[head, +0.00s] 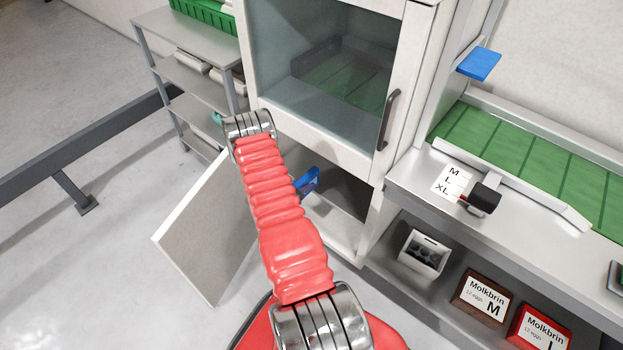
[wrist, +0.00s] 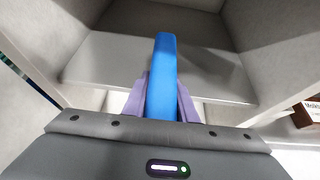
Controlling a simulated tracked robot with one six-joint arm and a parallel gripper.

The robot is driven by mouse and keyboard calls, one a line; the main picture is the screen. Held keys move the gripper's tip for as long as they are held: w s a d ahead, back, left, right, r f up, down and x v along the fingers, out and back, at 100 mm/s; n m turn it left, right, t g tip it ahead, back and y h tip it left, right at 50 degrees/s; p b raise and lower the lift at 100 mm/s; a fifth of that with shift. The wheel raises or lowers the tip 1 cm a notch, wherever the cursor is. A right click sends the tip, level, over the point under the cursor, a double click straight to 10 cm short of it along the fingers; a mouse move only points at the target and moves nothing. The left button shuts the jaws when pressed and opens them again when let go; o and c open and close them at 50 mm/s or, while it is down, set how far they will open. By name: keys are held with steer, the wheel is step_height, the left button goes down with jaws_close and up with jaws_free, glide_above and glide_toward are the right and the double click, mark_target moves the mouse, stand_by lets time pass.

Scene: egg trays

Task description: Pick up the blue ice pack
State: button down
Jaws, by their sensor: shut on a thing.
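The blue ice pack (wrist: 162,80) stands on edge between the two purple fingers of my gripper (wrist: 162,98) in the wrist view. The fingers press on both its sides, and it reaches out beyond their tips. In the head view the blue ice pack (head: 308,182) shows beside my red arm, in front of the open lower compartment of the white cabinet (head: 345,236). My gripper is mostly hidden behind my arm there. In the wrist view a pale shelf (wrist: 210,75) of the compartment lies beyond the pack.
The lower cabinet door (head: 205,235) hangs open to the left of my arm. The upper glass door (head: 325,85) is shut. A counter with a green conveyor (head: 530,150) stands to the right. Egg boxes (head: 482,298) sit on the shelf below it. A grey rack (head: 190,35) stands at the left.

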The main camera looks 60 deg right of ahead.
steer(key=shift+a, duration=0.35)
stand_by(0.3)
steer(key=shift+w, duration=0.15)
